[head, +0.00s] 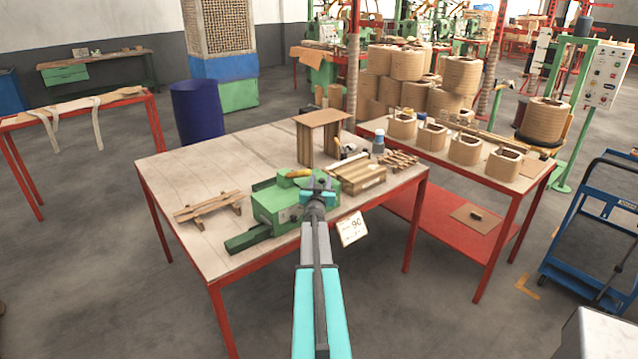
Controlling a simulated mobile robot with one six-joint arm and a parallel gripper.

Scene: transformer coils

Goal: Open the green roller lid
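A green machine (268,207) sits near the front edge of the wooden-topped table. It has a long, low green part reaching to the front left (247,238) and a raised green top (297,179) at the back, with a small yellow piece on it. I cannot tell which green part is the roller lid, and I see no clear gap under any cover. My gripper (319,181) is over the right end of the machine, and its dark fingers look spread apart. My gripper and wrist hide part of the machine's right side. Contact with the machine cannot be made out.
A wooden rack (207,207) lies left of the machine. A wooden box (360,178), a brown stand (320,137) and a bottle (378,143) stand right and behind. A paper sign (352,229) hangs at the front edge. The table's back left (190,165) is bare.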

